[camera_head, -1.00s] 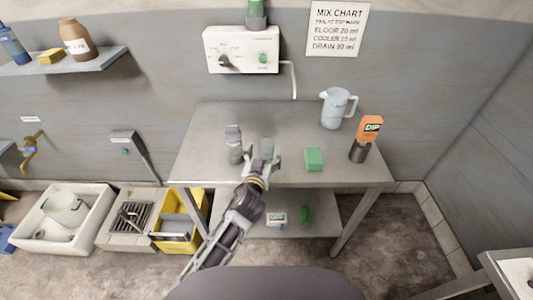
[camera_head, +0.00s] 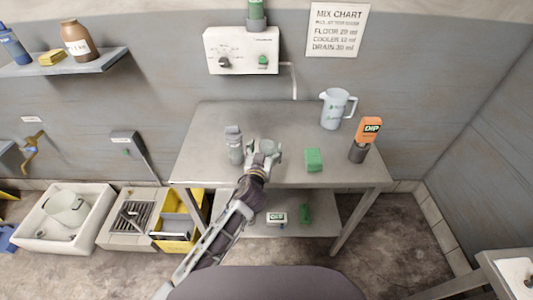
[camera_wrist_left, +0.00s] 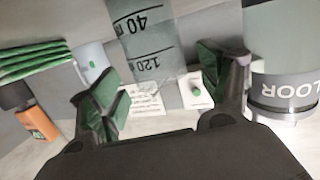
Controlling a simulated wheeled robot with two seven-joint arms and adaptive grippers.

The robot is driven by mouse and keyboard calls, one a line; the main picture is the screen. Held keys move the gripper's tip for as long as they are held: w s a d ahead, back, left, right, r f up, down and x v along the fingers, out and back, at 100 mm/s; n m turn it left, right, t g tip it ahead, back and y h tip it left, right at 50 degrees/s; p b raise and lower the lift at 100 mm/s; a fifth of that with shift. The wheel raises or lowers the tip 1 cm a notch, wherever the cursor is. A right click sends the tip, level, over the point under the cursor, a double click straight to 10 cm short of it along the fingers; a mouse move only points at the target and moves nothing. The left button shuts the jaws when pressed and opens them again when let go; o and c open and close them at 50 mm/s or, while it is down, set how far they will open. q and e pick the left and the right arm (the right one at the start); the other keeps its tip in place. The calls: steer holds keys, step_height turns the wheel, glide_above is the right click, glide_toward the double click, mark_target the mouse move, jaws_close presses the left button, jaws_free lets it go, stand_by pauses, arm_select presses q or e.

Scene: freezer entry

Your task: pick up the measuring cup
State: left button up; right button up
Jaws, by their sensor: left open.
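The measuring cup (camera_head: 267,145) is a small, clear, greyish cup on the steel table, partly hidden by my left gripper (camera_head: 263,156) in the head view. In the left wrist view the cup (camera_wrist_left: 146,42) shows printed marks 40 and 120. My left gripper (camera_wrist_left: 165,88) is open there, with one green-padded finger to each side of the cup's line. The fingers do not visibly close on it; contact cannot be told. My right gripper is out of view.
A grey bottle (camera_head: 234,146) stands close left of the cup; its label reads LOOR in the wrist view (camera_wrist_left: 285,60). A green block (camera_head: 313,160), an orange DIP bottle (camera_head: 366,138) and a jug (camera_head: 336,110) stand to the right. The table's back middle (camera_head: 250,115) is clear.

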arm_select(q)
steer(key=shift+x, duration=1.2)
steer(key=c, duration=1)
steer(key=shift+r, duration=0.1)
steer(key=shift+r, duration=5)
